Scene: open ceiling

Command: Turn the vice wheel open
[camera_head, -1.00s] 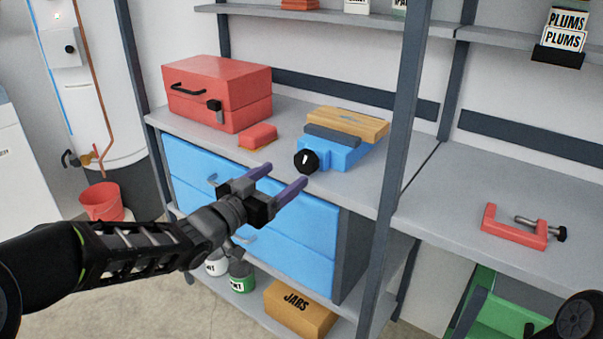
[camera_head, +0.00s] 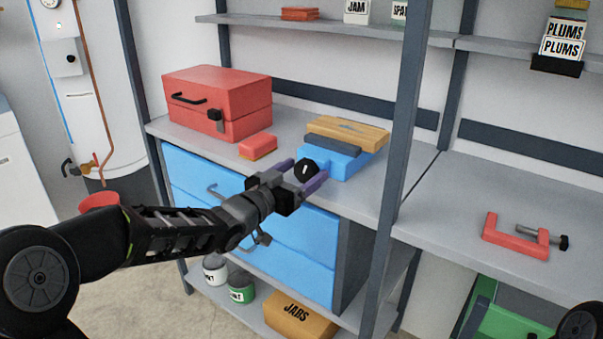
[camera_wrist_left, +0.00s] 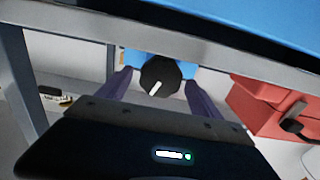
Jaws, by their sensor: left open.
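The blue vice (camera_head: 337,160) sits on the grey bench top, with a dark jaw bar along its top and a wooden board behind it. Its black round wheel (camera_head: 306,170) with a white mark faces me. My left gripper (camera_head: 304,176) is open, with its two purple fingers pointing at the vice and one on each side of the wheel in the picture. In the left wrist view the wheel (camera_wrist_left: 159,77) shows between the two fingers, its white mark tilted. I cannot tell whether the fingers touch it.
A red toolbox (camera_head: 217,100) and a small red block (camera_head: 258,146) stand left of the vice. Blue drawers (camera_head: 290,240) lie below the bench edge. A grey upright post (camera_head: 392,170) stands to the right. A red clamp (camera_head: 516,238) lies on the right bench.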

